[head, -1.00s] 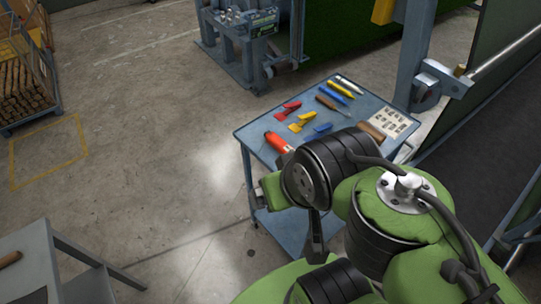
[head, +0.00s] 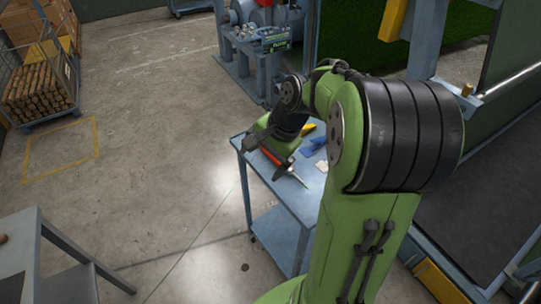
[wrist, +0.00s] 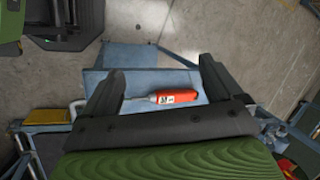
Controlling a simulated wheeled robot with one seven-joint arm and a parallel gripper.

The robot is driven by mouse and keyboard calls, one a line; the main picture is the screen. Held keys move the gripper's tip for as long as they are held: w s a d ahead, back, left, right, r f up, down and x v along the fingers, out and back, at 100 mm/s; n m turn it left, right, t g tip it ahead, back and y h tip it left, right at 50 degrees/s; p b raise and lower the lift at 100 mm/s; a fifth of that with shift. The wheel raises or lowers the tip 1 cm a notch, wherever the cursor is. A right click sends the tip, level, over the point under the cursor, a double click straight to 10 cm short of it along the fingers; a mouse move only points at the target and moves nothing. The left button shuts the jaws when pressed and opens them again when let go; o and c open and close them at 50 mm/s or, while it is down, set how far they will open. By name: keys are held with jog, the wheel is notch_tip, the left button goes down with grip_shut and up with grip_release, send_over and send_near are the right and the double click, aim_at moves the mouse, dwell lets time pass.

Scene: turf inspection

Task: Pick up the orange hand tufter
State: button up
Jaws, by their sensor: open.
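The orange hand tufter (head: 271,158) lies on the blue table in the head view, partly hidden by my gripper (head: 263,164). In the wrist view the tufter (wrist: 180,97) lies crosswise, with its orange body and pale label to the right and its thin metal shaft to the left. My gripper (wrist: 161,70) is open and empty, and its two dark fingers appear on either side of the tufter in that picture. The gripper is over the table's left part; its exact height above the tufter is hard to tell.
On the blue table (head: 285,212), a blue tool (head: 318,142) and a yellow tool (head: 308,131) show beyond my gripper; my arm hides much of the right side. A machine (head: 262,40) stands behind. A grey table (head: 28,245) is at lower left, with open floor between.

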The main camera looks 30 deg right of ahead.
jog(key=s+d+f+m+t+y+b, duration=0.1)
jog(key=d+f+m+t, duration=0.3)
jog(key=d, duration=0.4)
jog(key=d+f+m+t+y+b, duration=0.1)
jog(key=d+f+m+b, duration=0.1)
jog(key=d+f+m, duration=0.4)
jog(key=s+d+f+m+t+y+b, duration=0.1)
jog(key=d+f+m+t+y, duration=0.15)
jog(key=d+m, duration=0.5)
jog(key=shift+n+h, duration=0.45)
jog(key=shift+n, duration=0.2)
jog(key=b+x, duration=0.1)
jog(key=x, duration=0.4)
jog(key=b+x, duration=0.1)
jog(key=x, duration=0.4)
jog(key=d+b+x, duration=0.1)
jog(key=b+x, duration=0.1)
jog(key=x, duration=0.4)
jog(key=shift+w+d, duration=0.1)
jog(key=shift+w, duration=0.2)
jog(key=shift+s+r, duration=0.1)
grip_shut()
